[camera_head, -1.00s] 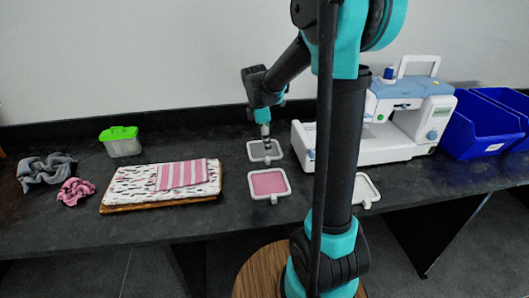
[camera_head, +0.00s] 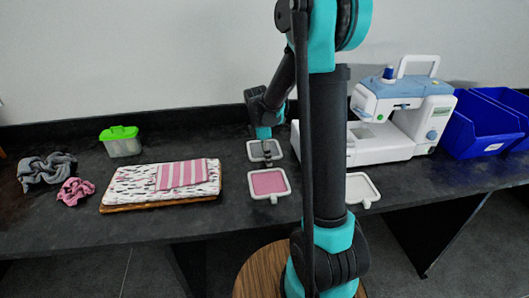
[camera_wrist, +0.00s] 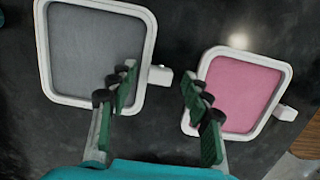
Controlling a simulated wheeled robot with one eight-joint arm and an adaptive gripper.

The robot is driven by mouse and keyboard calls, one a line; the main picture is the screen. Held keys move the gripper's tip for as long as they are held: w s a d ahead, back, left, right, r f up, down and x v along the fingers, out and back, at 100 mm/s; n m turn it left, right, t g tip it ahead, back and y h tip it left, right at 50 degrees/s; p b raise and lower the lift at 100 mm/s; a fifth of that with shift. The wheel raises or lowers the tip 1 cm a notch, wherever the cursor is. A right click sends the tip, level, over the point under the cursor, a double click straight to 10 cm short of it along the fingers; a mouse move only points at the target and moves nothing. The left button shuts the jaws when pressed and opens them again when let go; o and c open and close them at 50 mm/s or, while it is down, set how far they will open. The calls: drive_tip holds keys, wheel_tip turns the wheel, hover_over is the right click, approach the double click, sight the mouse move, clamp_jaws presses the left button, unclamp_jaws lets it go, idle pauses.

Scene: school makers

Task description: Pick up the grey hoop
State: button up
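The grey hoop (camera_head: 265,150) is a white rounded-square frame with grey fabric. It lies flat on the black table left of the sewing machine. It also shows at the upper left of the wrist view (camera_wrist: 96,52). My gripper (camera_wrist: 158,88) is open and empty. Its left finger overlaps the grey hoop's lower right part in the wrist view, and its right finger is near the pink hoop's left edge. In the head view my gripper (camera_head: 267,155) is over the grey hoop and hides part of it. I cannot tell whether it touches.
A pink hoop (camera_head: 268,183) lies just in front of the grey one. A white hoop (camera_head: 362,188) is partly behind my arm. The sewing machine (camera_head: 385,145) stands to the right, blue bins (camera_head: 485,125) beyond it. A fabric-covered board (camera_head: 130,184) lies left.

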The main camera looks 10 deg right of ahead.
clamp_jaws()
drive_tip(key=shift+r, duration=0.1)
idle(0.3)
